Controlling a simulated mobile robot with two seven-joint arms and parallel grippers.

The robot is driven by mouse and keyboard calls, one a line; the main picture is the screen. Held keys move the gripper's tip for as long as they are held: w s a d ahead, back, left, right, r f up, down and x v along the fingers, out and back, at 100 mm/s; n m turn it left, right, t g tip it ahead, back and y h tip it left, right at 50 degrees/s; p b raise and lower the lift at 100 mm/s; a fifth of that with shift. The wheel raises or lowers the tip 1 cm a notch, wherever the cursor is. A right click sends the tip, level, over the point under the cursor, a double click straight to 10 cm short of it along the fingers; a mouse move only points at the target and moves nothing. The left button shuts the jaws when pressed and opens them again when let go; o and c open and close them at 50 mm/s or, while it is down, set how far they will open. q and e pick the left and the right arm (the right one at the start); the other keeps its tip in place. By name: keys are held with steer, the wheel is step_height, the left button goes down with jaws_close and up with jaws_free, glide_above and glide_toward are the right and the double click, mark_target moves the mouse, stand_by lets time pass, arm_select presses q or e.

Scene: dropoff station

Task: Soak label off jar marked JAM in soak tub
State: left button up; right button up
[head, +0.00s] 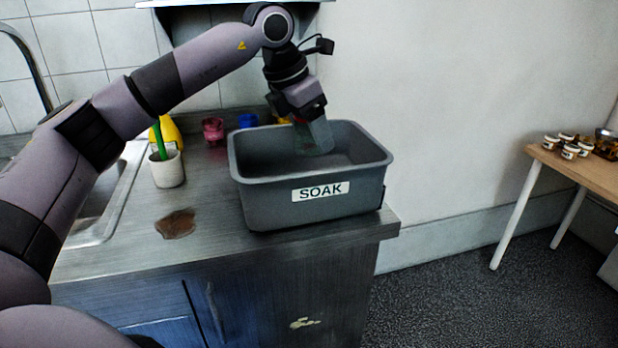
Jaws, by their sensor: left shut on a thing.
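The grey soak tub (262,203), labelled SOAK, stands at the right end of the metal counter. My left gripper (306,118) points down over the tub and is shut on a clear, greenish glass jar (316,137). The jar is upright or slightly tilted, with its lower part inside the tub's opening. A bit of red shows at the jar's top, by the fingers. I cannot read any JAM marking on it. The tub's front wall hides its floor, and I cannot tell whether the jar touches the bottom. My right gripper is not in view.
A white cup (168,172) with a green-handled item, a yellow bottle (170,132), a pink item (213,130) and a blue item (248,121) stand left of and behind the tub. A brown puddle (176,224) lies on the counter. Several small jars (570,152) sit on a wooden table (572,168) at right.

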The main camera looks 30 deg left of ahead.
arm_select(q)
step_height(320, 180, up, 3)
steer(key=shift+f+p, duration=0.2)
steer(key=shift+p, duration=0.65)
steer(key=shift+r+p, duration=0.45)
steer(key=shift+r, duration=0.2)
steer(key=shift+r, duration=0.1)
stand_by(0.9)
step_height(320, 180, up, 4)
steer(key=p, duration=0.4)
steer(key=shift+s, duration=0.1)
stand_by(0.6)
